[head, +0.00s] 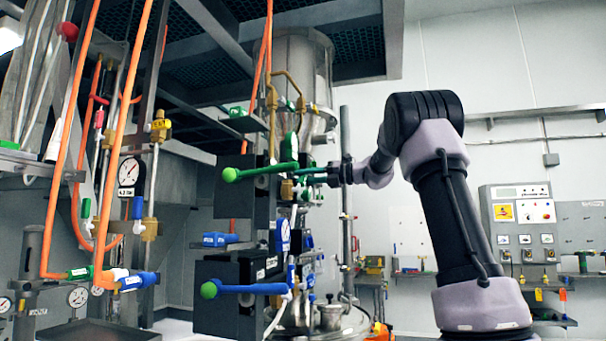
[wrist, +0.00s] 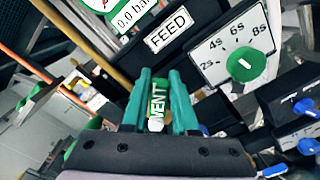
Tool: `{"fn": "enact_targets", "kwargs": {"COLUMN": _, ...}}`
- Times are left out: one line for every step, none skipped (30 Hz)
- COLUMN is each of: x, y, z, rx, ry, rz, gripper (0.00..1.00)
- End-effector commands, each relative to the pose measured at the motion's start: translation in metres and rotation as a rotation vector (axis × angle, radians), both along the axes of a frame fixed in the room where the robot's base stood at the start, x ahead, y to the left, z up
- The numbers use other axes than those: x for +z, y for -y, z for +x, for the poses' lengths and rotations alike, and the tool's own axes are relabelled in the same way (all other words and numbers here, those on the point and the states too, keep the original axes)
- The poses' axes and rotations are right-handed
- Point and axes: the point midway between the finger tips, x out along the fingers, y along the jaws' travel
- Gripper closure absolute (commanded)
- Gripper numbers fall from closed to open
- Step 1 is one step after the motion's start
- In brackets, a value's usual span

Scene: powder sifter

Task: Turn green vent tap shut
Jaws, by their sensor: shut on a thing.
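The green vent tap (wrist: 157,92), with a white VENT label, stands between my gripper's two teal fingers in the wrist view. My gripper (wrist: 162,82) is shut on it, one finger along each side. The fingers hide the tap's sides. In the head view my gripper (head: 312,174) reaches left into the equipment at mid-height. There I cannot clearly tell the vent tap apart from the other green parts.
A green ball-ended lever (head: 262,171) is close left of my gripper, with a blue lever (head: 250,289) below. The wrist view shows a FEED label (wrist: 171,29) and a green-knobbed timer dial (wrist: 245,64) close by. Orange hoses (head: 122,140) hang at left.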

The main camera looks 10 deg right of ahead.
Motion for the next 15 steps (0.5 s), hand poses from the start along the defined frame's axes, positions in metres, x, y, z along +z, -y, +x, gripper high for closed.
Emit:
{"fn": "enact_targets", "kwargs": {"x": -0.003, "y": 0.002, "z": 0.003, "rx": -0.002, "ry": -0.040, "rz": 0.022, "gripper": 1.00}}
{"fn": "enact_targets", "kwargs": {"x": -0.005, "y": 0.003, "z": 0.004, "rx": -0.002, "ry": -0.065, "rz": 0.037, "gripper": 1.00}}
{"fn": "enact_targets", "kwargs": {"x": -0.007, "y": 0.004, "z": 0.005, "rx": -0.003, "ry": -0.099, "rz": 0.055, "gripper": 1.00}}
{"fn": "enact_targets", "kwargs": {"x": -0.009, "y": 0.005, "z": 0.007, "rx": -0.003, "ry": -0.123, "rz": 0.069, "gripper": 1.00}}
{"fn": "enact_targets", "kwargs": {"x": -0.010, "y": 0.005, "z": 0.008, "rx": -0.003, "ry": -0.147, "rz": 0.083, "gripper": 1.00}}
{"fn": "enact_targets", "kwargs": {"x": -0.012, "y": 0.006, "z": 0.009, "rx": -0.003, "ry": -0.180, "rz": 0.102, "gripper": 1.00}}
{"fn": "enact_targets", "kwargs": {"x": -0.014, "y": 0.007, "z": 0.010, "rx": -0.003, "ry": -0.204, "rz": 0.116, "gripper": 1.00}}
{"fn": "enact_targets", "kwargs": {"x": -0.015, "y": 0.007, "z": 0.010, "rx": -0.003, "ry": -0.229, "rz": 0.131, "gripper": 1.00}}
{"fn": "enact_targets", "kwargs": {"x": -0.018, "y": 0.007, "z": 0.011, "rx": -0.002, "ry": -0.261, "rz": 0.150, "gripper": 1.00}}
{"fn": "enact_targets", "kwargs": {"x": -0.019, "y": 0.008, "z": 0.012, "rx": -0.002, "ry": -0.286, "rz": 0.164, "gripper": 1.00}}
{"fn": "enact_targets", "kwargs": {"x": -0.021, "y": 0.008, "z": 0.013, "rx": -0.002, "ry": -0.310, "rz": 0.178, "gripper": 1.00}}
{"fn": "enact_targets", "kwargs": {"x": -0.023, "y": 0.009, "z": 0.014, "rx": -0.002, "ry": -0.343, "rz": 0.197, "gripper": 1.00}}
{"fn": "enact_targets", "kwargs": {"x": -0.025, "y": 0.009, "z": 0.014, "rx": -0.002, "ry": -0.365, "rz": 0.210, "gripper": 1.00}}
{"fn": "enact_targets", "kwargs": {"x": -0.027, "y": 0.009, "z": 0.015, "rx": -0.002, "ry": -0.388, "rz": 0.223, "gripper": 1.00}}
{"fn": "enact_targets", "kwargs": {"x": -0.029, "y": 0.010, "z": 0.016, "rx": -0.003, "ry": -0.418, "rz": 0.241, "gripper": 1.00}}
